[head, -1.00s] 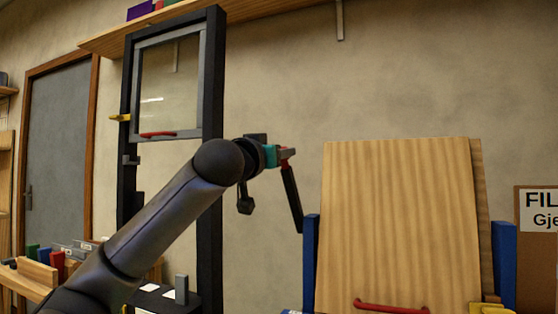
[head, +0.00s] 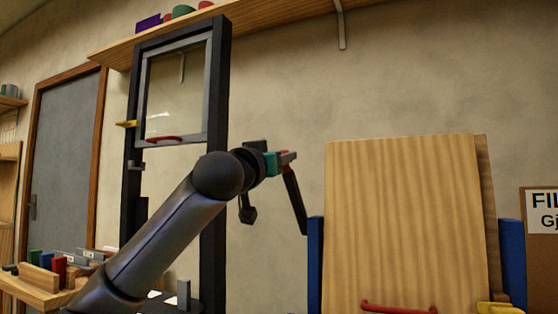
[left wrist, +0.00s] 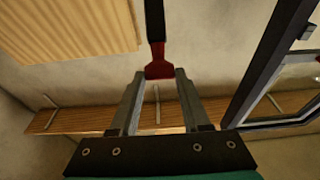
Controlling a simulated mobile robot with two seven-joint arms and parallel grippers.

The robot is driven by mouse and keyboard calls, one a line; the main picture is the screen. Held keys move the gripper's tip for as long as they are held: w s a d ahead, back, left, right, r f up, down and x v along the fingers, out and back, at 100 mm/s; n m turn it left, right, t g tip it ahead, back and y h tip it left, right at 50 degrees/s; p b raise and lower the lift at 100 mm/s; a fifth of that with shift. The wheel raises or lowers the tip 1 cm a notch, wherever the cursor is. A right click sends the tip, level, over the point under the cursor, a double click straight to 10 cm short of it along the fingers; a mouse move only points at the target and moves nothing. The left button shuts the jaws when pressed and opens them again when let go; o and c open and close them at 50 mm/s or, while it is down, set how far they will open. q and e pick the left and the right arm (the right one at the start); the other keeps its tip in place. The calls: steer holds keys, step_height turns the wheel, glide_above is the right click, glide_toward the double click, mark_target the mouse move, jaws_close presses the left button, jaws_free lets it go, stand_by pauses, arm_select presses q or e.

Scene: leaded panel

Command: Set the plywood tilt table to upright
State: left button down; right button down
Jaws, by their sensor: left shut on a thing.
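A plywood board (head: 405,220), which I take for the tilt table, stands at the right between two blue posts (head: 315,262). It has a red bar handle (head: 398,307) low on its face. It looks steep, but I cannot tell its exact angle. The board's grain also shows in the left wrist view (left wrist: 70,28). My left gripper (head: 287,158) is to the left of the board, apart from it. It is shut on a red-ended black bar (head: 297,205), seen hanging down in the head view; its red end (left wrist: 159,66) is between the fingers. My right gripper is out of view.
A black upright frame (head: 216,100) with a glazed sash (head: 178,88) and yellow latch (head: 126,124) stands behind my left arm. A wooden shelf (head: 280,18) runs above. Blocks and a wooden tray (head: 35,292) lie lower left. Wall space between frame and board is open.

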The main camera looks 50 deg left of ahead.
arm_select(q)
steer(key=shift+w+f, duration=0.1)
steer(key=shift+f, duration=0.1)
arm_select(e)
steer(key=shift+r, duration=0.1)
arm_select(q)
steer(key=c, duration=0.6)
jaws_free()
steer(key=shift+o, duration=1.1)
steer(key=shift+r, duration=0.15)
steer(key=b+v, duration=0.5)
steer(key=v, duration=1)
steer(key=shift+b, duration=0.3)
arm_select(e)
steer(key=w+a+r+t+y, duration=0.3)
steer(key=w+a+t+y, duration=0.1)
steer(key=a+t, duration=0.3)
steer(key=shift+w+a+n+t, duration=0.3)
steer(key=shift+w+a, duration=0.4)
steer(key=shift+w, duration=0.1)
